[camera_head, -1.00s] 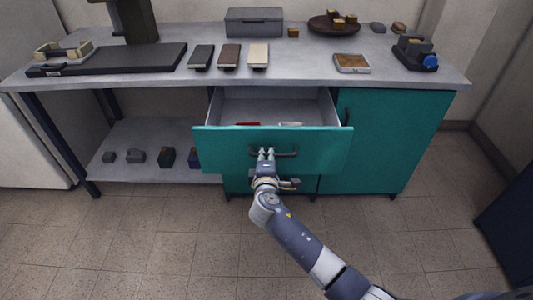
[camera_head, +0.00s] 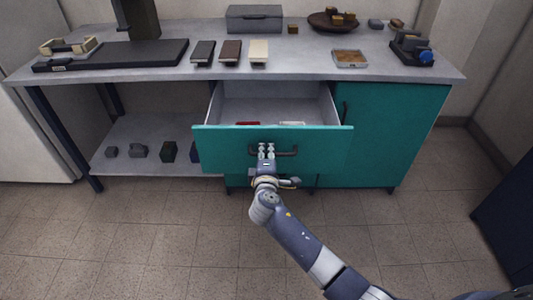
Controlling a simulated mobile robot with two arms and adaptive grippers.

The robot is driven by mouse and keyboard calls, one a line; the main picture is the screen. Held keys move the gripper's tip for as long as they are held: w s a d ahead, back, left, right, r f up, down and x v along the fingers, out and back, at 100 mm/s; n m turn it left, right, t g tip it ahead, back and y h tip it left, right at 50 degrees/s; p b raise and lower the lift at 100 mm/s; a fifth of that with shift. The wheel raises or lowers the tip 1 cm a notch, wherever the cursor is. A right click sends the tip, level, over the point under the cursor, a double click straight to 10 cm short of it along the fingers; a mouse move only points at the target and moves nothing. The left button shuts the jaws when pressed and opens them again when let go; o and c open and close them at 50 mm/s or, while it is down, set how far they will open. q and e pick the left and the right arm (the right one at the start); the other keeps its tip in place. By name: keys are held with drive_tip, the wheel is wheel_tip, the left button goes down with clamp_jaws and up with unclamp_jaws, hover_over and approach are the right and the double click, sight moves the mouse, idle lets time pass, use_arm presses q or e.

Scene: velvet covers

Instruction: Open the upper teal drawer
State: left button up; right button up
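The upper teal drawer (camera_head: 222,152) is pulled well out of the cabinet under the counter. Its grey inside shows from above, with a red item (camera_head: 247,124) and a white item (camera_head: 291,124) near its front. A dark bar handle (camera_head: 288,152) is on the drawer front. My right gripper (camera_head: 266,149) is at the left part of this handle, its two fingers close together and apparently shut on the bar. The exact contact is too small to see. My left gripper is not in view.
The grey counter (camera_head: 310,68) holds several things, including a grey box (camera_head: 254,18) and a brown bowl (camera_head: 332,22). A teal door (camera_head: 385,140) is right of the drawer. An open shelf (camera_head: 125,150) is at left. The tiled floor in front is clear.

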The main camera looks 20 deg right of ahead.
drive_tip(key=shift+s, duration=0.15)
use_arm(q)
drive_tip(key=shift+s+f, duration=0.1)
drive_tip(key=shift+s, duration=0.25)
use_arm(e)
drive_tip(key=v, duration=1.1)
drive_tip(key=shift+s+a, duration=0.2)
drive_tip(key=shift+s, duration=0.15)
